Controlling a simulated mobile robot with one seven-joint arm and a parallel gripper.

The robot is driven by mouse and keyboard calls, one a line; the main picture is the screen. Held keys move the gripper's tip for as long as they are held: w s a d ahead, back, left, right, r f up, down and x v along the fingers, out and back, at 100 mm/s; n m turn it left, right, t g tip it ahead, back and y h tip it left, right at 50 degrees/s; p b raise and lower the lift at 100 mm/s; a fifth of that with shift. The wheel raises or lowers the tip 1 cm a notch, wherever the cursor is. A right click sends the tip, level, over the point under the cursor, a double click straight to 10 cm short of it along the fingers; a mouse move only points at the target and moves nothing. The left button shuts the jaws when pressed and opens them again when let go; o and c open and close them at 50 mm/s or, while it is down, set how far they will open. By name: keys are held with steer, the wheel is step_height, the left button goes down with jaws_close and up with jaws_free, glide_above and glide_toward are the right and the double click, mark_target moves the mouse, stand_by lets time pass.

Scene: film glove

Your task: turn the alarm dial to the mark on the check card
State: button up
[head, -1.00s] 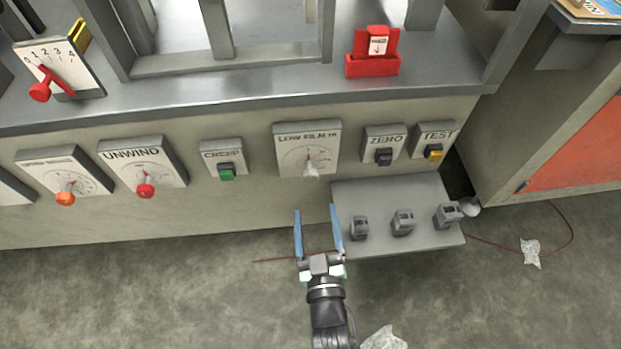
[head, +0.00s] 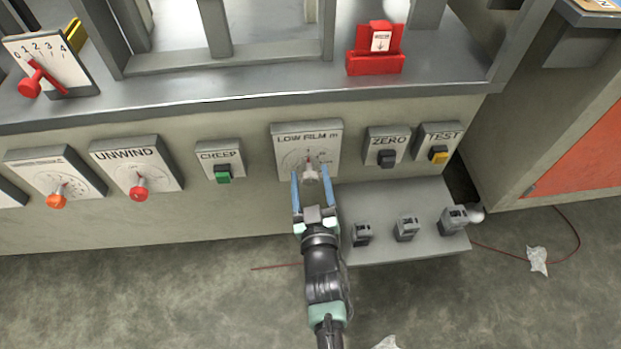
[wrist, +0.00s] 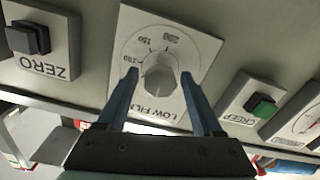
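The alarm dial is a pale knob (head: 310,174) on the white LOW FILM plate (head: 284,133). In the wrist view the knob (wrist: 160,84) sits upside down on its scale, with 150 and 200 readable. My gripper (head: 310,171) is open at the dial. In the wrist view its blue fingers (wrist: 159,74) stand on either side of the knob, with gaps showing; I cannot tell how deep they reach. A white card with an arrow (head: 381,42) sits in a red holder (head: 376,65) on the ledge; I cannot tell if it is the check card.
The ZERO switch (head: 387,158) and TEST switch (head: 439,154) are right of the dial, the green CREEP button (head: 223,173) left. The UNWIND dial (head: 138,192) is farther left. A grey shelf (head: 385,248) with several small grey devices juts out close to my gripper's right.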

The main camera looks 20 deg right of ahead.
jaws_close()
steer(key=shift+m, duration=0.4)
steer(key=m+p, duration=0.2)
steer(key=m, duration=0.1)
steer(key=shift+r, duration=0.1)
steer(key=shift+m+p, duration=0.55)
steer(key=shift+m, duration=1.95)
steer(key=shift+o, duration=1.1)
jaws_free()
steer(key=shift+s, duration=0.1)
